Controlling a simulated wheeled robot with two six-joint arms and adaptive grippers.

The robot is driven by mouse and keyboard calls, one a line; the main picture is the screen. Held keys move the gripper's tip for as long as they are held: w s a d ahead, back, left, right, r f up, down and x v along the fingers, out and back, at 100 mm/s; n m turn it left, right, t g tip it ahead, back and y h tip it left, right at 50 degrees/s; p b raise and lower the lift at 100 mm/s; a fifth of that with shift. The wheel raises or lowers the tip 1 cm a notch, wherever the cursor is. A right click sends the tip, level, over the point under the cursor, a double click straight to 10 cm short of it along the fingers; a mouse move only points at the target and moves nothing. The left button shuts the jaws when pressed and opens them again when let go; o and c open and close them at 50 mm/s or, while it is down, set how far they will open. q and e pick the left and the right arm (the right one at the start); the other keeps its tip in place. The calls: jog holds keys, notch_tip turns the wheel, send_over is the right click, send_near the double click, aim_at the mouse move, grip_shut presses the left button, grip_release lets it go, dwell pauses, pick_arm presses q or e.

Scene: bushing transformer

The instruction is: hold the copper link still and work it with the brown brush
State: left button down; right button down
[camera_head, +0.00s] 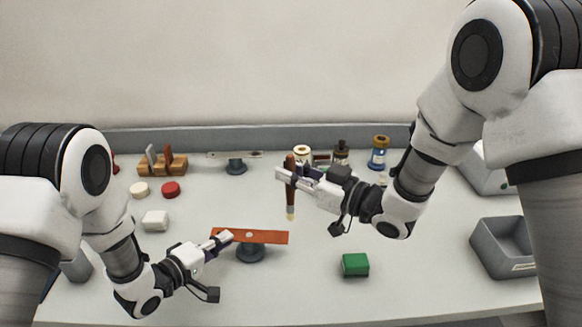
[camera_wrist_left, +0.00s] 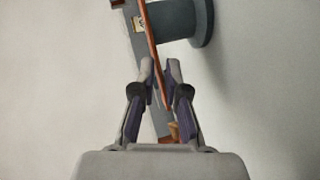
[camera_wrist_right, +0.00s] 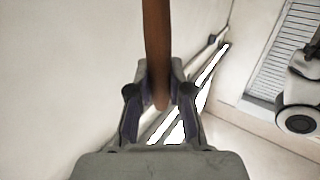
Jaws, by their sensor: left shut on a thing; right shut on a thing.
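The copper link (camera_head: 262,237) is a flat orange-brown bar lying on a dark round stand (camera_head: 250,253) in the head view. My left gripper (camera_head: 226,237) is shut on its left end; the link's thin edge (camera_wrist_left: 152,50) runs between the fingers in the left wrist view. The brown brush (camera_head: 290,180) hangs upright, pale tip down, from my right gripper (camera_head: 288,176), which is shut on its handle. The brush handle (camera_wrist_right: 156,45) also shows between the fingers in the right wrist view. The brush tip is above and behind the link, apart from it.
A green block (camera_head: 355,264) lies right of the stand, and a grey bin (camera_head: 505,248) stands at the far right. A white block (camera_head: 155,221) and red and white discs (camera_head: 171,189) lie on the left. Jars (camera_head: 378,153) and a wooden rack (camera_head: 163,165) stand at the back.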

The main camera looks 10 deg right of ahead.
aim_at(294, 197)
pick_arm(q)
jog(key=shift+f, duration=0.15)
pick_arm(e)
jog(key=shift+f, duration=2.95)
jog(key=shift+w+a+f, duration=0.1)
jog(key=shift+w+a, duration=0.1)
jog(key=shift+a, duration=2.85)
pick_arm(q)
jog(key=shift+s, duration=0.1)
pick_arm(e)
jog(key=shift+s+d, duration=0.15)
jog(key=shift+d, duration=2.9)
jog(key=shift+r, duration=4.1)
